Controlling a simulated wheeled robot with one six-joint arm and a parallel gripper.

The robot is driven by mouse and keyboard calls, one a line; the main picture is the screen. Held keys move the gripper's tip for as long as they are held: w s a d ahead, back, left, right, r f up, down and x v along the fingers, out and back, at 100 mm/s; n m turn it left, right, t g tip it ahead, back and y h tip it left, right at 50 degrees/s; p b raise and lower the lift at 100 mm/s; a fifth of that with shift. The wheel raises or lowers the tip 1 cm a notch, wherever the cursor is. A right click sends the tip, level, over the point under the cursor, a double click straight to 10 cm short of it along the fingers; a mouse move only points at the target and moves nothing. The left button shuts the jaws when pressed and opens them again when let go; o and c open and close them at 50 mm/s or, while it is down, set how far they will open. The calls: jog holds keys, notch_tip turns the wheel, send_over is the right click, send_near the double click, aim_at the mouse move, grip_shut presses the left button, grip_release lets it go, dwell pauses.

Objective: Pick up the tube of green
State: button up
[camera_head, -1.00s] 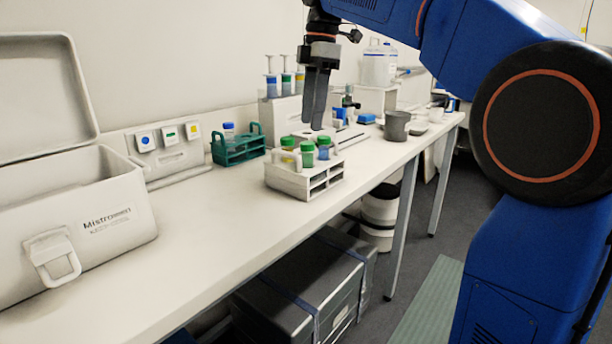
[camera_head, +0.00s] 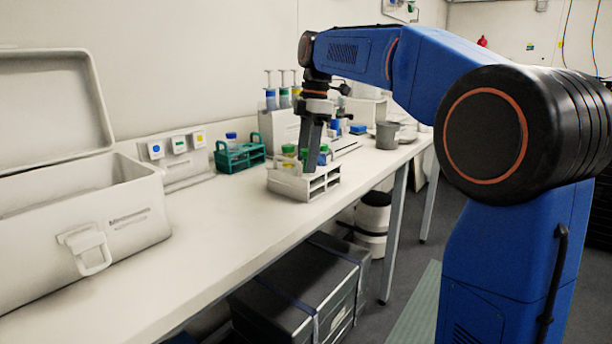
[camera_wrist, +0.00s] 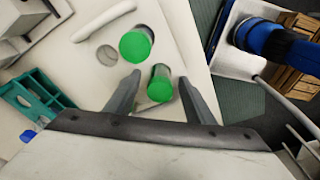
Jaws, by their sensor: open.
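A white tube rack (camera_head: 318,186) stands on the bench and holds several green-capped tubes. A tube with a green cap (camera_head: 289,149) stands at its left, and a tube with blue contents (camera_head: 322,159) at its right. My gripper (camera_head: 308,168) points down over the rack, open, its fingers hiding part of the middle. In the wrist view, one green-capped tube (camera_wrist: 160,88) lies between the two open fingers (camera_wrist: 160,77), apart from both. Another green cap (camera_wrist: 136,44) is just beyond, near an empty hole. The contents of the tube between the fingers cannot be told.
A teal rack (camera_head: 240,155) with a blue-capped tube stands behind left. An open white box (camera_head: 85,225) fills the left bench. A grey cup (camera_head: 387,135) and syringes in a stand (camera_head: 283,97) are farther back. The front bench between box and rack is clear.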

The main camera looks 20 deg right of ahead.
jog(key=c, duration=1.2)
jog(key=shift+o, duration=0.2)
jog(key=shift+r, duration=0.15)
